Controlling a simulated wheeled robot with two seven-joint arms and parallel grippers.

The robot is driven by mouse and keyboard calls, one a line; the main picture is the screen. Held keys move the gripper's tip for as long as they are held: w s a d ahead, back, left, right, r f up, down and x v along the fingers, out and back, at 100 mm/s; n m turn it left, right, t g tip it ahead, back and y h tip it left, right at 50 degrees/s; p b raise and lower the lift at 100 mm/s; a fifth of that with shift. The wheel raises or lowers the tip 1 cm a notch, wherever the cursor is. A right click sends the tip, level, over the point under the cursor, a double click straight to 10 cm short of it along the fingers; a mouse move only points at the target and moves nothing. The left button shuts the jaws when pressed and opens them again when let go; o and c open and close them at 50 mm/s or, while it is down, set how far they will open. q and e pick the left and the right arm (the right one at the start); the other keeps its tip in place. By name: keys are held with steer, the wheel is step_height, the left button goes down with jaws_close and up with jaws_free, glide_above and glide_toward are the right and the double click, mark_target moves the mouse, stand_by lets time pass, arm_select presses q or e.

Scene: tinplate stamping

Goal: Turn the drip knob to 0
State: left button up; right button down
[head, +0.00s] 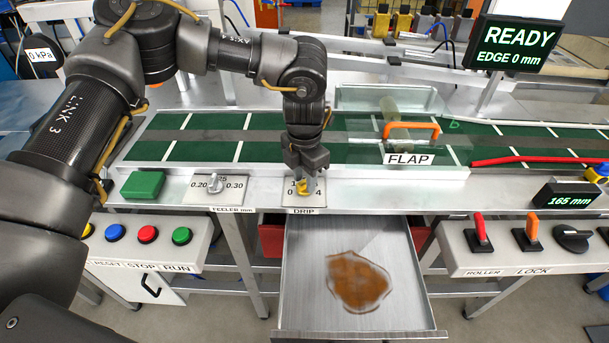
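The drip knob (306,187) is a small yellow knob on a pale plate marked DRIP (316,199), on the front ledge of the conveyor. The digits 0 and 4 show on the plate's lower left and right; a 1 shows at the upper left. My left gripper (306,182) points straight down over the knob, with its fingertips at it. The fingers hide much of the dial and which digit the knob points to. I cannot tell whether the fingers are closed on the knob. My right gripper is not in view.
The feeler knob (213,184) and a green block (143,184) are left of the dial. The flap with its orange handle (411,130) is to the right. Below, an open metal drawer (300,290) holds a brown puddle (357,281). The screen (515,45) reads READY, EDGE 0 mm.

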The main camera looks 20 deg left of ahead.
arm_select(q)
jaws_close()
